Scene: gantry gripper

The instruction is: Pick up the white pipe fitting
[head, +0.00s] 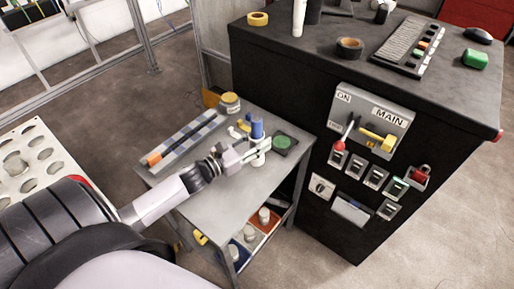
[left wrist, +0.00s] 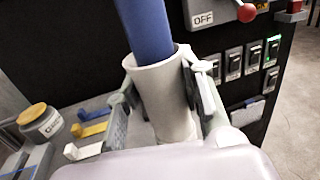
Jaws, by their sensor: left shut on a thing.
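The white pipe fitting (left wrist: 160,98) is an upright white tube in the left wrist view, between the two fingers of my left gripper (left wrist: 166,84). A blue cylinder (left wrist: 147,25) rises from its open top. In the head view, my left gripper (head: 254,152) is at the back part of the grey cart top, around the white fitting (head: 264,143), with the blue cylinder (head: 257,127) above it. The fingers are shut on the fitting. Its lower end is hidden by the gripper body. My right gripper is in neither view.
The grey cart (head: 215,183) also carries a green round piece (head: 284,142), a yellow-lidded jar (head: 230,102) and a long tool strip (head: 186,137). A black cabinet (head: 310,110) with switches stands close behind and right. A perforated white panel (head: 40,160) is at left.

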